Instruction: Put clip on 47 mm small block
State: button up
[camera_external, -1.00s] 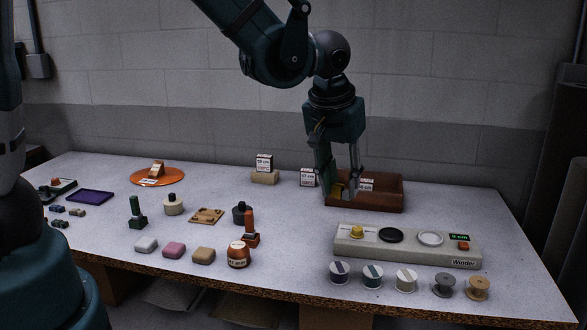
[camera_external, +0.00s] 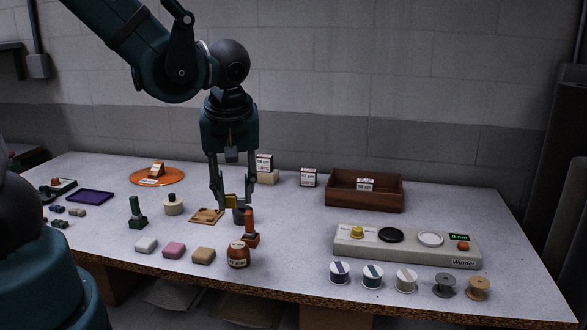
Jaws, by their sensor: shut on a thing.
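I cannot tell whether the clip touches this block. A cream block with a dark top (camera_external: 173,207) stands to the left. No 47 mm marking is readable on either block.
A wooden board (camera_external: 206,216) lies left of the gripper. A brown tray (camera_external: 365,202) and a winder (camera_external: 405,246) are right.

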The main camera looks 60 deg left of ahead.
aim_at(235, 208)
jog(key=shift+f, duration=0.15)
dwell(0.3)
jog(key=shift+f+b, duration=0.7)
jog(key=shift+f, duration=2.3)
jog(key=shift+f+b, duration=0.4)
jog(key=shift+f, duration=1.5)
jog(key=shift+f, duration=0.2)
jog(key=o, duration=0.8)
jog(key=shift+r, duration=0.25)
jog(key=shift+p+v, duration=1.3)
jog(key=shift+v, duration=4.65)
